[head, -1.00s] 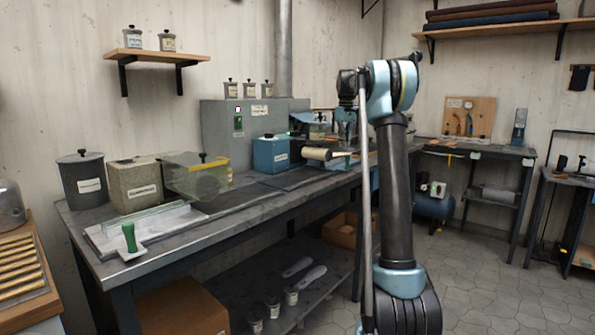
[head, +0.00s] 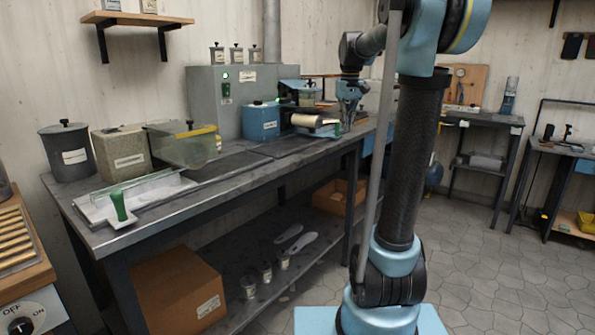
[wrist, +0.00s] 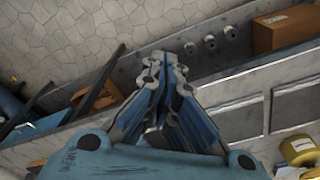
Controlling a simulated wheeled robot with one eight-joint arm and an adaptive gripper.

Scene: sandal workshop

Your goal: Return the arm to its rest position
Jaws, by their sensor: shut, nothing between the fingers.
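My arm stands upright on the right half of the head view, with its elbow near the top edge and a forearm reaching away to the left. My gripper (wrist: 166,60) shows in the wrist view with its two fingers together and nothing between them. It points down past the front edge of the workbench (wrist: 240,118), over the lower shelf and floor.
The long workbench (head: 215,208) carries a dark canister (head: 72,160), a stone-like box (head: 120,155), a clear-covered unit (head: 183,148) and a green-handled tool (head: 119,206). Cardboard boxes (head: 177,295) and pale soles (head: 295,243) lie below. Tiled floor (head: 480,245) is open at right.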

